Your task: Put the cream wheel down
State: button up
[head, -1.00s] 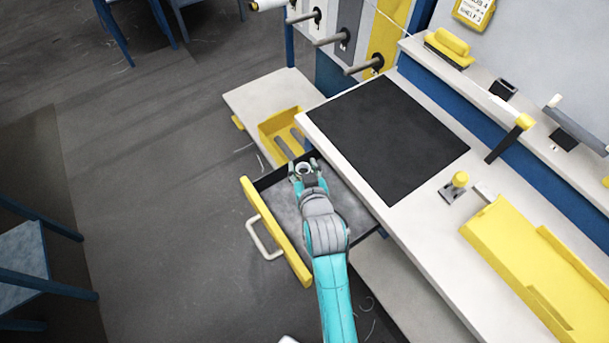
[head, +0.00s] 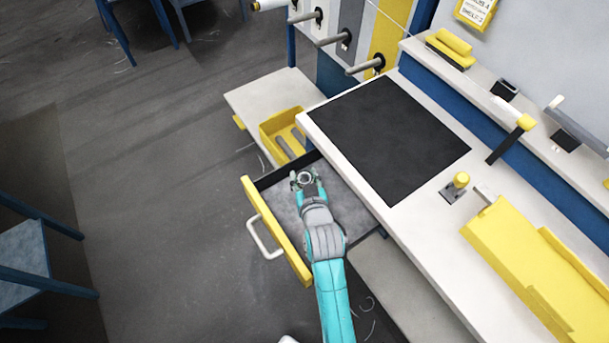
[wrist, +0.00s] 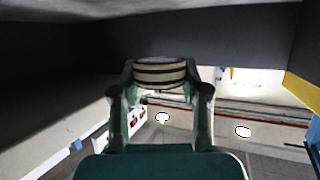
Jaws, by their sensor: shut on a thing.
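The cream wheel (wrist: 160,72) is a short cream cylinder with dark bands around it. My gripper (wrist: 162,88) is shut on it, one finger on each side, in the wrist view. In the head view my gripper (head: 307,184) is over or inside the open drawer, near its far end. The wheel (head: 305,178) shows there as a small pale ring between the fingers. The drawer has a yellow front (head: 275,232) and a grey floor (head: 284,201). I cannot tell whether the wheel touches the drawer floor.
The white table (head: 372,214) with a black mat (head: 388,138) overhangs the drawer on the right. A yellow bin (head: 276,128) with grey rods stands just beyond the drawer. A yellow tray (head: 520,255) lies on the table. Floor left of the drawer is clear.

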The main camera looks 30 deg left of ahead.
jog(key=shift+f, duration=0.1)
jog(key=o, duration=1.3)
jog(key=shift+r, duration=0.45)
jog(key=v, duration=0.7)
jog(key=shift+s+d+r, duration=0.15)
jog(key=shift+s+r, duration=0.05)
jog(key=shift+r, duration=0.1)
